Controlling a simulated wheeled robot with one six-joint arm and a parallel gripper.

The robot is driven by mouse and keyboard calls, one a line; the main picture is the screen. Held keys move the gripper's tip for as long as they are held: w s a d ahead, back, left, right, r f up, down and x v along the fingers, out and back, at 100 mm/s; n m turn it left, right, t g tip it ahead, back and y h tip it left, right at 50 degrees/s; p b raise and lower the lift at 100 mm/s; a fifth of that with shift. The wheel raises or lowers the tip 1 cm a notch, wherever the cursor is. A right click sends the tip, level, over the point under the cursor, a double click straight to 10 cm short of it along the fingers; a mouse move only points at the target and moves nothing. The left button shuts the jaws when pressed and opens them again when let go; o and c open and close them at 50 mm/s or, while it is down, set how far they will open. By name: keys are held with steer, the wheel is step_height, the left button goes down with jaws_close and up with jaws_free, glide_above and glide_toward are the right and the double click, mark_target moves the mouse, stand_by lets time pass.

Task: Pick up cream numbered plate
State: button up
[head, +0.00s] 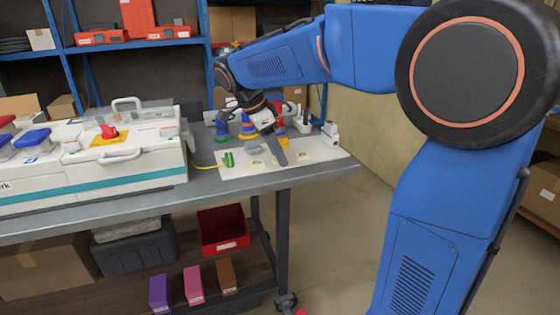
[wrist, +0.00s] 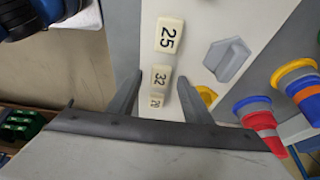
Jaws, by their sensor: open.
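Several small cream plates with black numbers lie in a row on a white board. In the wrist view I see one marked 25 (wrist: 168,36), one marked 32 (wrist: 160,77), and a smaller-looking one (wrist: 156,101) whose number is hard to read. My gripper (wrist: 160,80) is open and empty, its two dark fingers on either side of the plate marked 32 in the picture. In the head view my gripper (head: 281,158) is low over the board, between two cream plates, one to the left (head: 257,163) and one to the right (head: 303,156).
A grey block (wrist: 226,58) lies on the white board (head: 328,152) beside the plates. Coloured connectors (head: 246,127) stand behind. A green-yellow piece (head: 229,159) is at the board's left. A large white case (head: 130,155) fills the left of the grey table (head: 210,190).

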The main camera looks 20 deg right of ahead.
jaws_close()
step_height(320, 180, up, 10)
stand_by(0.8)
